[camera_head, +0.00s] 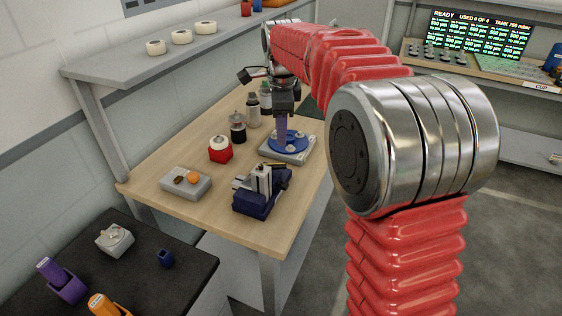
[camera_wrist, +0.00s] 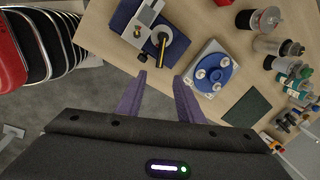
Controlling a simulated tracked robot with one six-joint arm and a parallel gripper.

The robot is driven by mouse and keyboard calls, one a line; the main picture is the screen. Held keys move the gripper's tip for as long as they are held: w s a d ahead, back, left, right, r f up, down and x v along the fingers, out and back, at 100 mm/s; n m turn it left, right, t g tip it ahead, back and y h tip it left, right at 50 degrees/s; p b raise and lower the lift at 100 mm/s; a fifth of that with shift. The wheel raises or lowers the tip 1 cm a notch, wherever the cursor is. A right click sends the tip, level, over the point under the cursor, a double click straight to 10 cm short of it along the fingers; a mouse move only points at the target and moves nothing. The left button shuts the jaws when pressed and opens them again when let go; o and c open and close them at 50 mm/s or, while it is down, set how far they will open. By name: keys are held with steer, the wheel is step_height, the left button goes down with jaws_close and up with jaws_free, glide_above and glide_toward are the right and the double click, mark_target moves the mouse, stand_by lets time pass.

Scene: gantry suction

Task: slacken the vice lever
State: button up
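The vice (camera_head: 258,203) has a dark blue base and grey metal jaws and sits near the front right edge of the wooden bench. In the wrist view the vice (camera_wrist: 124,15) is at the top, left of centre. A dark lever with a yellow stripe (camera_wrist: 162,48) lies on it beside a round grey part. My gripper (camera_wrist: 160,75) has two purple fingers, apart with nothing between them. Its tips point toward the vice lever, which appears just beyond them. In the head view my gripper (camera_head: 281,132) hangs over the bench behind the vice, near a blue disc; its fingertips are hard to separate there.
The blue disc (camera_wrist: 215,74) sits on a pale square base beside the vice. A red-based jar (camera_head: 220,150), a grey block with small parts (camera_head: 186,184) and bottles stand on the bench (camera_head: 205,220). A shelf (camera_head: 165,55) runs along the wall.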

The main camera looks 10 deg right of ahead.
mark_target(280, 165)
steer(key=shift+f, duration=0.1)
steer(key=w+f, duration=0.1)
steer(key=f, duration=0.8)
steer(key=w+f, duration=0.1)
steer(key=f, duration=0.3)
steer(key=shift+w+d+f, duration=0.2)
steer(key=shift+w, duration=0.1)
steer(key=shift+c, duration=0.2)
jaws_close()
stand_by(0.4)
